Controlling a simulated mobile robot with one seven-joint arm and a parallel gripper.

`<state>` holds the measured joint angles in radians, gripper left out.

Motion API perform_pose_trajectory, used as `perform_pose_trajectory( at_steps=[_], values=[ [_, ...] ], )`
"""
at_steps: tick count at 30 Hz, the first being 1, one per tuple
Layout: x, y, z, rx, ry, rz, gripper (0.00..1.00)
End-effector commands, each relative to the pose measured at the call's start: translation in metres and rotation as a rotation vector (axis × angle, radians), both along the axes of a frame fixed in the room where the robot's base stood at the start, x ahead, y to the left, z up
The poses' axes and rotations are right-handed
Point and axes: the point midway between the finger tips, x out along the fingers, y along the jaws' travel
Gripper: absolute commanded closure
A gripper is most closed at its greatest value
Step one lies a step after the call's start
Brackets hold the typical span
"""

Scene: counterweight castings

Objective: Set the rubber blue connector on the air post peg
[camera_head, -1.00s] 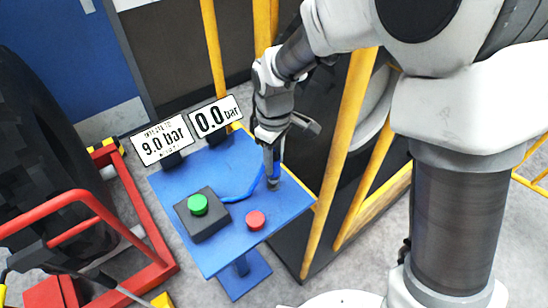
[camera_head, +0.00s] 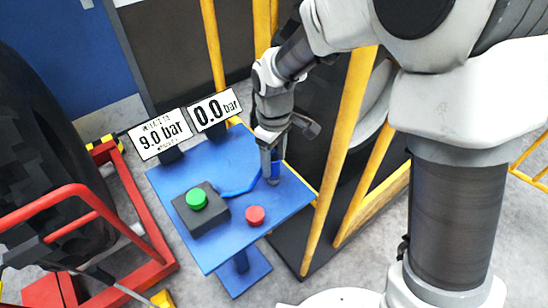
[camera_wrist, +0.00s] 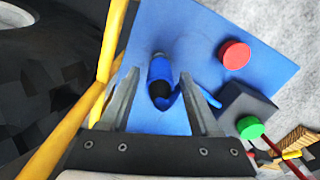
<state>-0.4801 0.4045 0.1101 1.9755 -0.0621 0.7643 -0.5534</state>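The blue connector (camera_wrist: 160,70) stands near the table's corner, with a dark end toward the wrist camera and a blue hose running off it. In the head view the connector (camera_head: 275,168) shows beside my finger. A short grey post (camera_head: 273,181) shows directly below it. The connector appears to stand on this post, but how far it is seated is hidden. My gripper (camera_wrist: 159,76) is over the connector with one finger on each side. In the wrist view the fingers are spread, with gaps to the connector. My gripper (camera_head: 268,152) points down in the head view.
The blue table (camera_head: 225,250) carries a black box with a green button (camera_head: 197,200) and a red button (camera_head: 255,215). Displays read 9.0 bar (camera_head: 160,135) and 0.0 bar (camera_head: 214,110). A yellow cage frame (camera_head: 342,150) stands close on the right.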

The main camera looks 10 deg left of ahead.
Motion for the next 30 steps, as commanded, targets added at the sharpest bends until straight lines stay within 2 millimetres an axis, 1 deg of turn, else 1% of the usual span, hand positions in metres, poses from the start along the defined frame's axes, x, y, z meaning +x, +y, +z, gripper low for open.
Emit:
perform_pose_trajectory(
  at_steps=[10, 14, 17, 27, 30],
  values=[
    [0.0, 0.0, 0.001, 0.0, 0.0, 0.0, 0.27],
    [0.001, 0.0, 0.012, 0.002, -0.003, -0.001, 0.27],
    [0.001, 0.0, 0.03, 0.003, -0.005, -0.001, 0.27],
    [0.001, 0.001, 0.113, 0.004, -0.006, -0.001, 0.27],
    [0.001, 0.0, 0.135, 0.003, -0.005, -0.001, 0.27]
  ],
)
